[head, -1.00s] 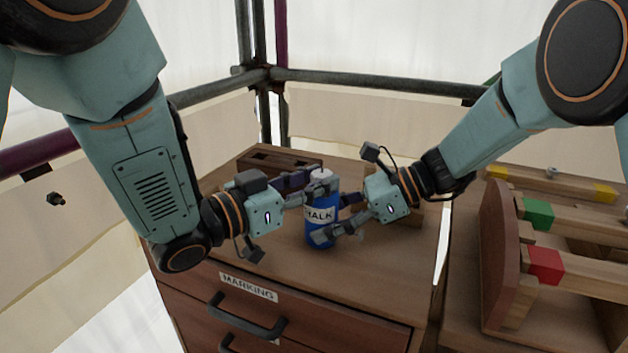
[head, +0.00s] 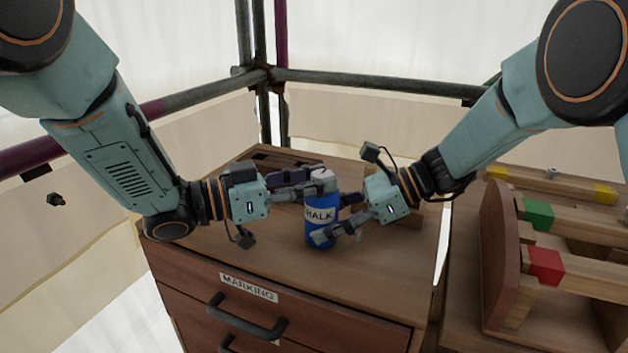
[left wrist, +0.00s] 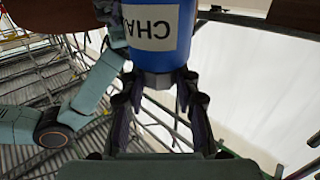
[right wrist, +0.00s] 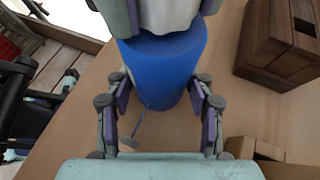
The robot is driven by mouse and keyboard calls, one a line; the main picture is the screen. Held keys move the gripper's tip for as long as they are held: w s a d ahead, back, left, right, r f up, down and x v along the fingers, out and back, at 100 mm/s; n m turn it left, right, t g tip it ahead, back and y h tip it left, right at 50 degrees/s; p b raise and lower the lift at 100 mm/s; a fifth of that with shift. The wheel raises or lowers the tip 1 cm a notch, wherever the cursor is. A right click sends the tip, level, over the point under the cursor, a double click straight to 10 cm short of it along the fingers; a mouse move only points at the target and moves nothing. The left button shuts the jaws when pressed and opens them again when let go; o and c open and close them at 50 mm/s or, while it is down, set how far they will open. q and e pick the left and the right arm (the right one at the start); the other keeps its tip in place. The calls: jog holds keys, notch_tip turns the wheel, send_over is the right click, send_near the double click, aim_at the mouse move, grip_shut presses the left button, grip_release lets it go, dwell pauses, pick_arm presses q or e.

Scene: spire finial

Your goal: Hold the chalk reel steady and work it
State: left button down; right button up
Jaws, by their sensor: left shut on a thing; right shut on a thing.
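The chalk reel (head: 319,228) is a blue cylinder with a white CHALK label and a pale top, upright on the wooden cabinet top. My left gripper (head: 326,183) comes in from the left and is shut on its upper end, partly hiding the pale top. My right gripper (head: 336,217) is shut around the blue body lower down, from the right. In the left wrist view the reel (left wrist: 180,55) appears above the fingers.
The cabinet (head: 400,275) has a drawer labelled MARKING with a dark handle (head: 247,318). A dark wooden block with openings (right wrist: 285,40) stands behind the reel. At right is a wooden rack (head: 500,255) with red, green and yellow blocks. Scaffold rails (head: 370,84) run behind.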

pick_arm(q)
jog(key=m+g, duration=0.1)
jog(key=g, duration=0.1)
jog(key=m+g+h, duration=0.1)
jog(key=m+g, duration=0.1)
jog(key=g, duration=0.1)
jog(key=m+g, duration=0.2)
jog(key=shift+w, duration=0.4)
jog(key=shift+w+m+g+y, duration=0.15)
jog(key=shift+m+g, duration=0.8)
jog(key=shift+g, duration=0.6)
jog(key=shift+w+m+g+y, duration=0.15)
jog(key=shift+m+g, duration=0.8)
jog(key=shift+g, duration=0.6)
jog(key=shift+m+g+y, duration=0.3)
jog(key=shift+m+g, duration=0.1)
jog(key=shift+g, duration=0.2)
jog(key=c, duration=1)
grip_release()
jog(key=shift+s, duration=0.1)
jog(key=shift+o, duration=0.2)
notch_tip(320, 180, up, 10)
